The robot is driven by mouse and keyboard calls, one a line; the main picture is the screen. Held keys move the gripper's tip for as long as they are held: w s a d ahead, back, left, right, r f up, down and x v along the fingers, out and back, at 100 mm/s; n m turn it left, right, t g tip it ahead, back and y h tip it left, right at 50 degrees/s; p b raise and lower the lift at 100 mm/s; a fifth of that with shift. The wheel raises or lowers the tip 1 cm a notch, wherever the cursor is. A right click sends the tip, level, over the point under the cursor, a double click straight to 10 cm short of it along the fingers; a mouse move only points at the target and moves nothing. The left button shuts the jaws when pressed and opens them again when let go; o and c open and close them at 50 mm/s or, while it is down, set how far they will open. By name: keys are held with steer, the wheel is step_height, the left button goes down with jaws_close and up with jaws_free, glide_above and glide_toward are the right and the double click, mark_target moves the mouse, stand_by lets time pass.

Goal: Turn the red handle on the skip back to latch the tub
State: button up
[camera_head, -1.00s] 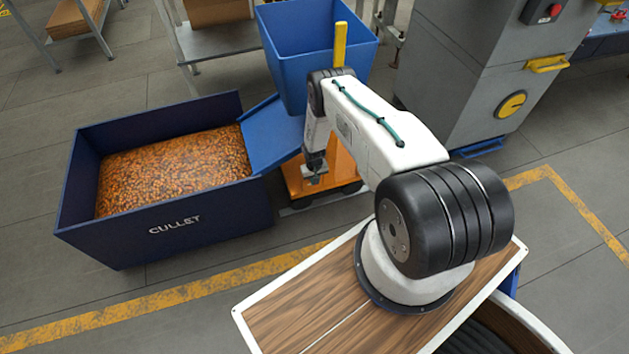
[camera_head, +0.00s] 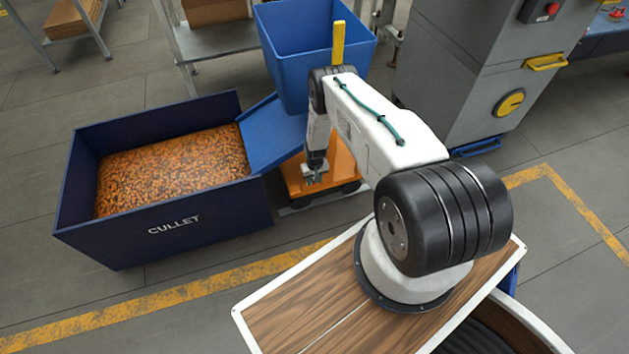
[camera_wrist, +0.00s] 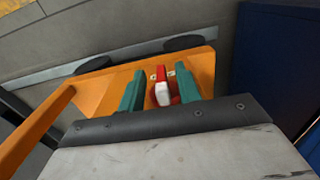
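The blue tub (camera_head: 300,85) stands upright on the orange skip base (camera_head: 342,165), with a lip sloping to the left. The red handle (camera_wrist: 161,74) shows in the wrist view in front of the orange base, with a pale end facing the camera. My gripper (camera_wrist: 160,88) has its two teal fingers apart, one on each side of the handle. A gap shows to the left of the handle; the right finger is very close, and I cannot tell if it touches. In the head view my gripper (camera_head: 314,176) is low beside the base, and the handle is hidden.
A dark blue CULLET bin (camera_head: 165,230) full of amber pieces stands at the left, under the tub's lip. A grey machine cabinet (camera_head: 480,75) is at the right. A yellow upright bar (camera_head: 338,45) rises by the tub. Dark wheels (camera_wrist: 183,43) show in the wrist view.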

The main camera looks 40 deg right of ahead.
step_height(320, 180, up, 7)
steer(key=shift+r, duration=0.2)
steer(key=shift+s, duration=0.1)
stand_by(0.5)
steer(key=s+a+g, duration=0.2)
steer(key=s, duration=0.4)
steer(key=s+a+r+g, duration=0.1)
steer(key=s+a+r, duration=0.15)
steer(key=r, duration=1.35)
steer(key=s+a+r+g+y, duration=0.1)
steer(key=s+a+r, duration=0.15)
steer(key=r, duration=1.35)
steer(key=s+a+r+g, duration=0.15)
steer(key=a+r, duration=0.25)
steer(key=r, duration=1.2)
steer(key=s+a+r+n+t, duration=0.1)
steer(key=s+a+r+t, duration=0.2)
steer(key=s+r, duration=0.8)
steer(key=s+a+r+n+t+h, duration=0.1)
steer(key=s+a+r+t, duration=0.3)
steer(key=s+r, duration=0.8)
steer(key=shift+s+a+r+n, duration=0.15)
steer(key=shift+a+r+n, duration=0.5)
steer(key=shift+r, duration=0.25)
